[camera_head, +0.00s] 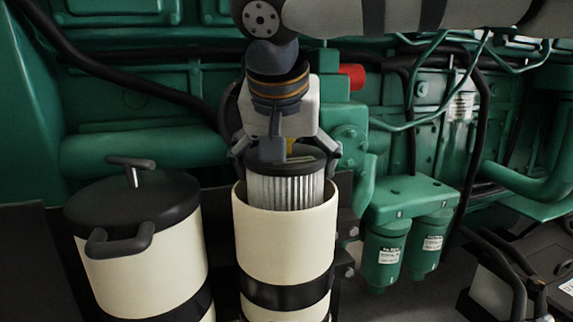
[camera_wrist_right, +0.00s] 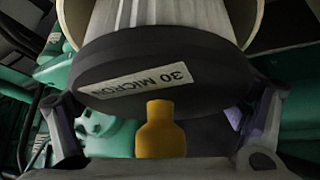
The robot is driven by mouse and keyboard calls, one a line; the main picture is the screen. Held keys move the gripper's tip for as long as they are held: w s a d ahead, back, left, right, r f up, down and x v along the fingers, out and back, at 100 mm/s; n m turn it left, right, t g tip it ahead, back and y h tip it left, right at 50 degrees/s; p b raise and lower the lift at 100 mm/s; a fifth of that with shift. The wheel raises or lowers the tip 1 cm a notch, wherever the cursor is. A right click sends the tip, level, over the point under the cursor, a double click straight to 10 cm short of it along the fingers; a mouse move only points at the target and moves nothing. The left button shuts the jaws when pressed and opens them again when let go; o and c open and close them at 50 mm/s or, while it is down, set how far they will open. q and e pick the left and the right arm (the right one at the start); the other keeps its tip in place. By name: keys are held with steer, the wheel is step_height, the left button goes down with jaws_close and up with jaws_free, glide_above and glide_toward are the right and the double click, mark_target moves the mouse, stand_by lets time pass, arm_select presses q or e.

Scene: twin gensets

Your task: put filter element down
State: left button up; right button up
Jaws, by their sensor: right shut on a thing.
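The filter element (camera_head: 285,190) is a pleated white cylinder with a black end cap. It stands upright, its lower part hidden inside the open cream canister (camera_head: 285,240) with a black band. My right gripper (camera_head: 286,152) is above it, shut on the filter element at its cap end. In the right wrist view the black cap of the filter element (camera_wrist_right: 160,75) carries a "30 MICRON" label, with a yellow piece (camera_wrist_right: 160,128) in front of it. The gripper's fingers (camera_wrist_right: 165,120) show on either side. How deep the element sits is hidden. My left gripper is not in view.
A second cream canister (camera_head: 150,260) with a black lid and handles (camera_head: 132,200) stands close on the left. Green engine parts and hoses fill the back. Two small green filters (camera_head: 385,252) hang to the right. A boxy item (camera_head: 495,290) sits at lower right.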

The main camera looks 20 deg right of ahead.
steer(key=shift+f, duration=0.1)
steer(key=shift+f, duration=0.45)
steer(key=o, duration=1.7)
steer(key=shift+f, duration=0.15)
steer(key=v, duration=1.3)
steer(key=shift+w+d+r, duration=0.1)
steer(key=shift+w+r, duration=0.05)
steer(key=shift+r, duration=0.15)
